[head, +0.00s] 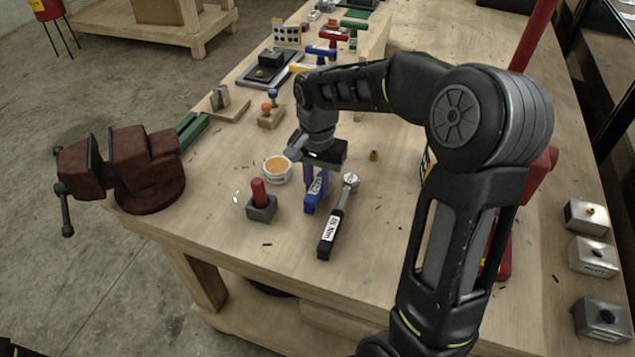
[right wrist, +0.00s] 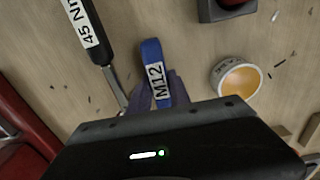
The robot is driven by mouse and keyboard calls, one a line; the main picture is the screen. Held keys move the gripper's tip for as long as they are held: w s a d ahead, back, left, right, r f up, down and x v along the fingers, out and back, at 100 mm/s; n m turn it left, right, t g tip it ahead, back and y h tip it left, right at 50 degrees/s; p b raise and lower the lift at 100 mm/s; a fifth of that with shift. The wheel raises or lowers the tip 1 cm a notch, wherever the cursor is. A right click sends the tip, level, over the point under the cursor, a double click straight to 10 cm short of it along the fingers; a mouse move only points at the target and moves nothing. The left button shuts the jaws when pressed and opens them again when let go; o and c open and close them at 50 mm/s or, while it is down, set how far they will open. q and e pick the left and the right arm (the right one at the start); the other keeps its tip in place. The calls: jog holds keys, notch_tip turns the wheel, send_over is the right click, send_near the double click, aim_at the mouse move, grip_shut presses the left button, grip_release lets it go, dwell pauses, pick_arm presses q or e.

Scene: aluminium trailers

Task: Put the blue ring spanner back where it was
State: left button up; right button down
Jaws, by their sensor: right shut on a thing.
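The blue ring spanner (head: 311,206), with a white M12 label, is between the fingers of my right gripper (head: 316,184). My right gripper is shut on it and points down over the bench. In the right wrist view the spanner (right wrist: 151,55) sticks out beyond the fingertips (right wrist: 156,92), and its other end is hidden by the gripper. I cannot tell whether the spanner touches the bench top. My left gripper is not in view.
A black torque wrench (head: 331,230) lies close to the spanner's right. A red-handled grey block (head: 261,207) and a white tub (head: 277,170) with orange contents stand to its left. A red vise (head: 125,170) is at the left edge. Bare wood (head: 285,255) lies in front.

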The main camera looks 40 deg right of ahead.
jog(key=shift+f, duration=0.2)
jog(key=c, duration=1.2)
grip_release()
jog(key=shift+r, duration=0.1)
notch_tip(320, 180, up, 12)
jog(key=shift+r, duration=0.15)
